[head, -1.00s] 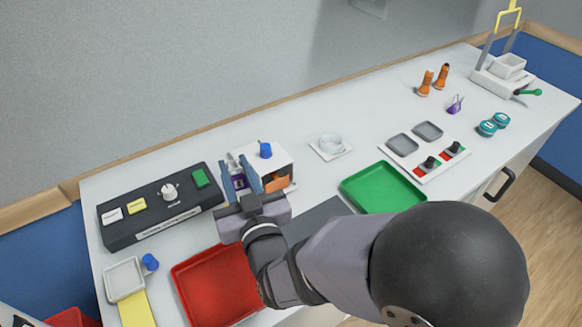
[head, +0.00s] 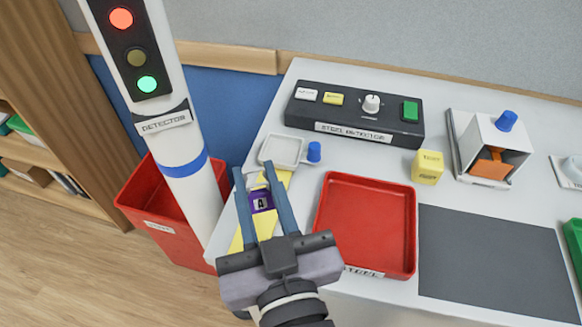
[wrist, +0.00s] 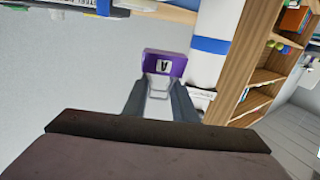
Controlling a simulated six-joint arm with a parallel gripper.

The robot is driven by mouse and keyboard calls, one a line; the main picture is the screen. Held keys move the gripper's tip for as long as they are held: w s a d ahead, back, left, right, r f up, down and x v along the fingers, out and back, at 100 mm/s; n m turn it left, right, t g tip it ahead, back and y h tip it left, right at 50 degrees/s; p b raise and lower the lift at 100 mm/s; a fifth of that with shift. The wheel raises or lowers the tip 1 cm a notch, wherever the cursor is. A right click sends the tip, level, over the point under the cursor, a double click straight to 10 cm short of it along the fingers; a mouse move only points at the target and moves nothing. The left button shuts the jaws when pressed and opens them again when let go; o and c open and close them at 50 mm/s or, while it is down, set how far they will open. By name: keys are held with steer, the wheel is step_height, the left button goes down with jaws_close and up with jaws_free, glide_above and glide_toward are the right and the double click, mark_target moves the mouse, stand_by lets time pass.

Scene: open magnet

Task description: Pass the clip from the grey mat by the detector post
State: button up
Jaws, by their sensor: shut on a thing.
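A purple clip (head: 262,201) with a white tag marked A is between the blue fingers of my gripper (head: 259,195), which is shut on it. In the wrist view the clip (wrist: 150,65) sits at the fingertips, with a wire loop below it. The white detector post (head: 186,165), with a blue band and a DETECTOR label, stands left of the clip, apart from it in the head view. Its red and green lamps look bright, the middle one dull. The grey mat (head: 495,262) lies bare to the right, beyond the red tray.
A yellow strip (head: 240,240) lies under my gripper, with a small white dish (head: 282,149) and blue peg (head: 314,152) behind. The red STEEL tray (head: 366,225) is empty. A red bin (head: 150,205) stands behind the post. A yellow cube (head: 427,167) and black control box (head: 354,115) are farther back.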

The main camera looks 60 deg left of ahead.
steer(key=shift+s+d, duration=0.1)
steer(key=shift+s, duration=0.15)
steer(key=shift+w+a, duration=0.15)
steer(key=shift+a, duration=0.05)
steer(key=w+a+p, duration=1)
steer(key=w+a, duration=0.1)
steer(key=shift+w+a+p, duration=0.3)
steer(key=shift+w+p, duration=0.05)
stand_by(1.4)
stand_by(1.6)
